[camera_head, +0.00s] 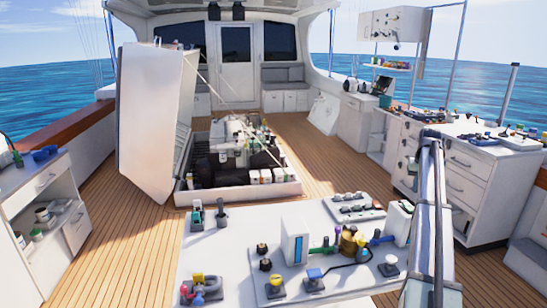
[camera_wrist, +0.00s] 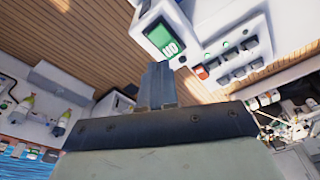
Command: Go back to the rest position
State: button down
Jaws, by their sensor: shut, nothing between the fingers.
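My gripper (camera_wrist: 158,68) shows in the wrist view, with its two dark fingers together and nothing between them. It is in the air and touches nothing that I can see. In the head view my arm rises at the right, in front of the right side of the white table (camera_head: 225,250). I cannot make out the fingertips there.
The open hatch lid (camera_head: 150,120) stands upright at the left, beside the engine bay (camera_head: 240,155). White drawer cabinets (camera_head: 470,175) line the right side. A green screen (camera_wrist: 160,38) shows in the wrist view. Wooden deck (camera_head: 120,240) lies clear at the left.

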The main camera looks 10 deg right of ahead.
jog(key=s+d+f+n, duration=0.2)
jog(key=s+d+f, duration=0.75)
jog(key=f, duration=0.45)
jog(key=s+d+f+n+g+h, duration=0.1)
jog(key=s+d+f+n, duration=0.2)
jog(key=s+f, duration=0.8)
jog(key=s+d+f+n+g+h, duration=0.15)
jog(key=s+d+f, duration=0.25)
jog(key=s+f, duration=0.7)
jog(key=w+a+f+g+y, duration=0.1)
jog(key=a+f, duration=0.6)
jog(key=a, duration=0.7)
jog(key=w+a+f+y, duration=0.1)
jog(key=a+f, duration=0.7)
jog(key=a, duration=0.6)
jog(key=a+f+g+y, duration=0.15)
jog(key=a+f, duration=0.55)
jog(key=a, duration=0.7)
jog(key=s+a+f+g, duration=0.1)
jog(key=s+a+f, duration=0.1)
jog(key=s+a, duration=0.5)
jog(key=s+a+f, duration=0.1)
jog(key=s+a, duration=0.2)
jog(key=a, duration=0.7)
jog(key=s+a+g, duration=0.2)
jog(key=s+a, duration=0.8)
jog(key=s, duration=0.3)
jog(key=shift+s+a+r, duration=0.2)
jog(key=shift+s+a, duration=0.05)
jog(key=shift+s, duration=0.1)
